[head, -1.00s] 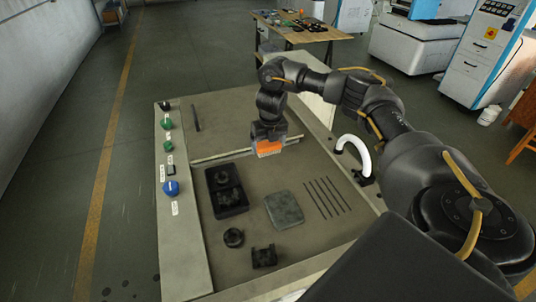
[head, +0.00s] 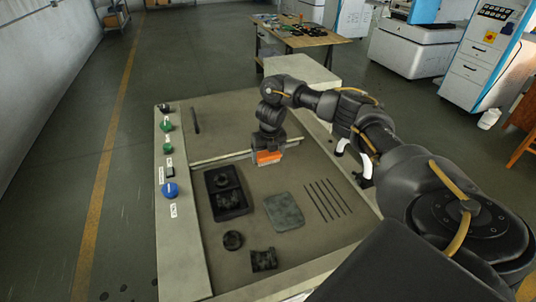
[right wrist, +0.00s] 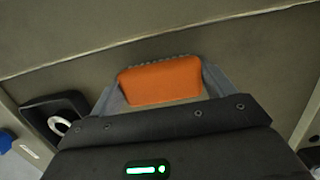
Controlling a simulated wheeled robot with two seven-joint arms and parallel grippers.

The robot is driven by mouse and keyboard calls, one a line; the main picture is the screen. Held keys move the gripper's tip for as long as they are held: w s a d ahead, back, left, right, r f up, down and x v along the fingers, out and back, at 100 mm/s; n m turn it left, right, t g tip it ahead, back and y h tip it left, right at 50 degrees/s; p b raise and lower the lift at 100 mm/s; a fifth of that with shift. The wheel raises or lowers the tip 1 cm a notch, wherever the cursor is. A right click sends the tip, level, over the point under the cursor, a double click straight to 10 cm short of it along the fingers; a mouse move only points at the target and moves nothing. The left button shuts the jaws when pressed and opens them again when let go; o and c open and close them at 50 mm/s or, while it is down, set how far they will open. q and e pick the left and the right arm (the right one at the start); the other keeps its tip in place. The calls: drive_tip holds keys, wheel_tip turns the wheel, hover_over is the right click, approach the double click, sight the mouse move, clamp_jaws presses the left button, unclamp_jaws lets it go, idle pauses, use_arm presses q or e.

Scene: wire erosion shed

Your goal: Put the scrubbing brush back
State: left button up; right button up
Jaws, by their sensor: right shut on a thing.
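The scrubbing brush shows as an orange block (head: 268,158) with a row of small bumps along its far edge in the right wrist view (right wrist: 160,82). My right gripper (head: 267,151) is shut on it, with one grey finger on each side. It holds the brush over the grey bench top, close to the raised strip (head: 215,158) that crosses the bench. I cannot tell whether the brush touches the surface. My left gripper is not in view.
A black tray (head: 232,212) with dark parts lies left of a grey-green pad (head: 284,211). Several thin rods (head: 328,198) lie to the right. A dark ring (head: 233,240) and dark block (head: 263,260) lie in front. Knobs, one blue (head: 170,190), line the left edge.

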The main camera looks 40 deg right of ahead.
sight(269, 155)
drive_tip(key=o, duration=0.9)
drive_tip(key=shift+f, duration=0.2)
drive_tip(key=shift+o, duration=0.2)
drive_tip(key=shift+r, duration=0.1)
wheel_tip(269, 155, up, 12)
drive_tip(key=s+p, duration=0.1)
drive_tip(key=p, duration=0.2)
drive_tip(key=shift+s+a, duration=0.25)
drive_tip(key=shift+s, duration=0.1)
